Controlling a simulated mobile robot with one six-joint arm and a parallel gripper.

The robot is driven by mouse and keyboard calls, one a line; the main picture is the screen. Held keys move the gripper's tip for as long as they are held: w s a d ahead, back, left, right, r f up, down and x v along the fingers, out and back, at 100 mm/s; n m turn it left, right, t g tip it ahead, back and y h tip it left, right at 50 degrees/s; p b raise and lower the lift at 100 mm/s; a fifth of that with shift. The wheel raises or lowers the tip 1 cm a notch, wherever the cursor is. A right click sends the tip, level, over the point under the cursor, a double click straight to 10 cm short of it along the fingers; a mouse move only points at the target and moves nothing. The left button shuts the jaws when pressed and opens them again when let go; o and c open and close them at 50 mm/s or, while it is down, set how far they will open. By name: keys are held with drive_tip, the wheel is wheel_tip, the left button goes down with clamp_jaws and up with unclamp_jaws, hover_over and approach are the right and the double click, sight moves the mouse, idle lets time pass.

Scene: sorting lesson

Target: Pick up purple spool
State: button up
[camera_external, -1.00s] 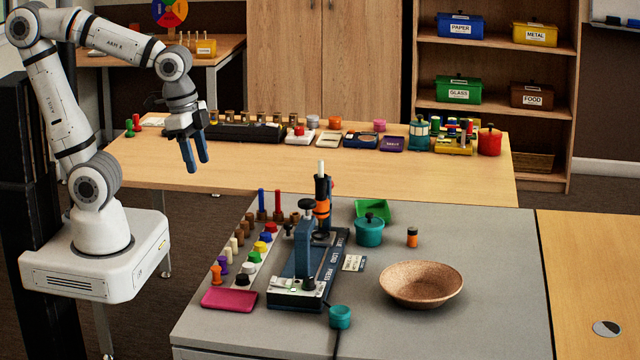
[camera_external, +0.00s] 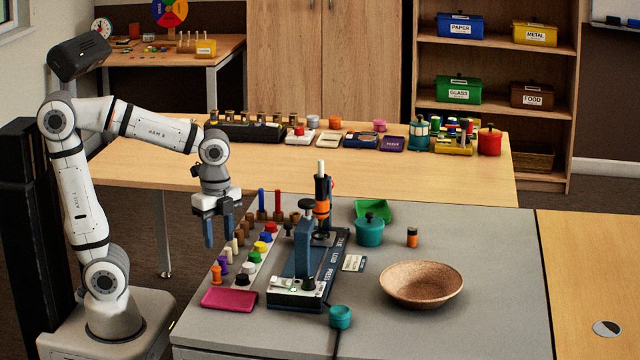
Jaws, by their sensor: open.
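The purple spool (camera_external: 224,264) stands upright near the left edge of the grey table, in a slanting row of spools. An orange spool (camera_external: 215,275) is just in front of it and cream spools (camera_external: 234,245) are just behind it. My gripper (camera_external: 218,243) points down with its two blue fingers apart and nothing between them. In the picture it is just above the purple spool and close to the cream spools. Its exact height over the table is hard to tell.
A row of coloured knobs (camera_external: 260,246) runs just right of the spools. A pink tray (camera_external: 229,299) lies in front. A dark blue press (camera_external: 303,250) stands further right. A brown bowl (camera_external: 421,283) is on the right, with bare grey table around it.

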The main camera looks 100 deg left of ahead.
sight(222, 258)
drive_tip(key=f+b, duration=0.1)
drive_tip(key=f, duration=0.1)
drive_tip(key=f+b, duration=0.1)
drive_tip(key=f, duration=0.1)
drive_tip(key=f+b, duration=0.1)
drive_tip(key=f, duration=0.2)
drive_tip(key=shift+w+f, duration=0.1)
drive_tip(key=shift+w, duration=0.15)
drive_tip(key=c, duration=0.9)
